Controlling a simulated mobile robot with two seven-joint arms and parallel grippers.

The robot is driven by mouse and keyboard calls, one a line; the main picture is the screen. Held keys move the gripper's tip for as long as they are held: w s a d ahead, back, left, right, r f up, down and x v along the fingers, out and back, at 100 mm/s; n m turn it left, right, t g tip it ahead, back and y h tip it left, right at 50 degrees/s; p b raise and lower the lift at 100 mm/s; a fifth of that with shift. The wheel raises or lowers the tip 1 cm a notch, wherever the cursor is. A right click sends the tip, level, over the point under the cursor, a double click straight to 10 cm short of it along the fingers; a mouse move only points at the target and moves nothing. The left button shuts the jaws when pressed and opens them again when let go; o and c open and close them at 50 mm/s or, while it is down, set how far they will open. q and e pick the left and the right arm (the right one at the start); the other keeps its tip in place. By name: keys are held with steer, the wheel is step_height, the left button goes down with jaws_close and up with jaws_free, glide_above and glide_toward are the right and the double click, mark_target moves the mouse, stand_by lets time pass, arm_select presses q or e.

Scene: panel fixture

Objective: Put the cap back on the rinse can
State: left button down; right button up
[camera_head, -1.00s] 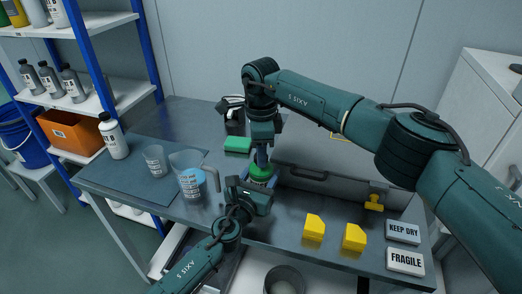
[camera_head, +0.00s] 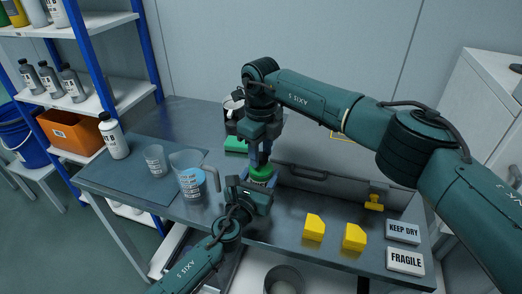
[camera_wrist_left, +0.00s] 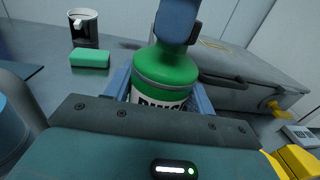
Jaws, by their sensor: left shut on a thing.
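The rinse can (camera_wrist_left: 165,75) has a green top and a white label with dark letters; its green top also shows in the head view (camera_head: 262,173). It stands upright between the jaws of my left gripper (camera_head: 257,186), which is shut on it. My right gripper (camera_head: 260,158) points down over the can's top. In the left wrist view its blue-grey finger (camera_wrist_left: 178,20) covers the middle of the green top. I cannot make out the cap, and whether the right jaws are shut on it is hidden.
A grey case (camera_head: 325,192) lies behind and right of the can. A green block (camera_head: 236,145) and a dark mug (camera_wrist_left: 84,27) are behind left. A measuring jug (camera_head: 188,178) and a beaker (camera_head: 155,160) stand left. Two yellow blocks (camera_head: 314,228) lie front right.

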steer(key=o, duration=0.3)
step_height(320, 180, up, 12)
stand_by(0.6)
arm_select(q)
steer(key=shift+c, duration=2.2)
jaws_free()
steer(key=v, duration=1.3)
steer(key=shift+p, duration=0.35)
arm_select(e)
steer(key=shift+r, duration=0.35)
